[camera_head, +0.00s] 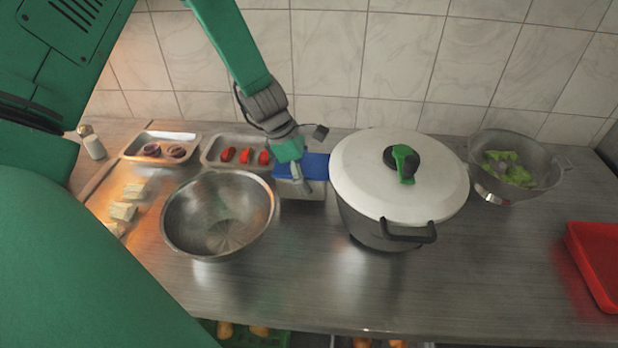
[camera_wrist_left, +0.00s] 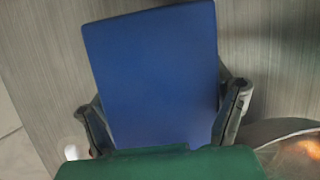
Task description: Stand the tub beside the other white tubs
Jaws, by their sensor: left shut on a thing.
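The tub (camera_head: 317,162) has a blue lid and a pale body, and it is between the steel bowl and the big pot. My left gripper (camera_head: 302,182) is shut on it from above. In the left wrist view the blue lid of the tub (camera_wrist_left: 152,75) fills the space between the two fingers of my left gripper (camera_wrist_left: 165,112). The arm and fingers cover part of the tub in the head view. I cannot tell whether its base touches the counter. I cannot make out other white tubs. My right gripper is not in view.
A steel bowl (camera_head: 181,222) is close left of the tub, and a lidded pot (camera_head: 355,168) close right. Trays of onion (camera_head: 128,152) and red peppers (camera_head: 210,155) stand behind. A colander (camera_head: 541,150) and red tray (camera_head: 590,262) are right. The front counter (camera_head: 480,285) is clear.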

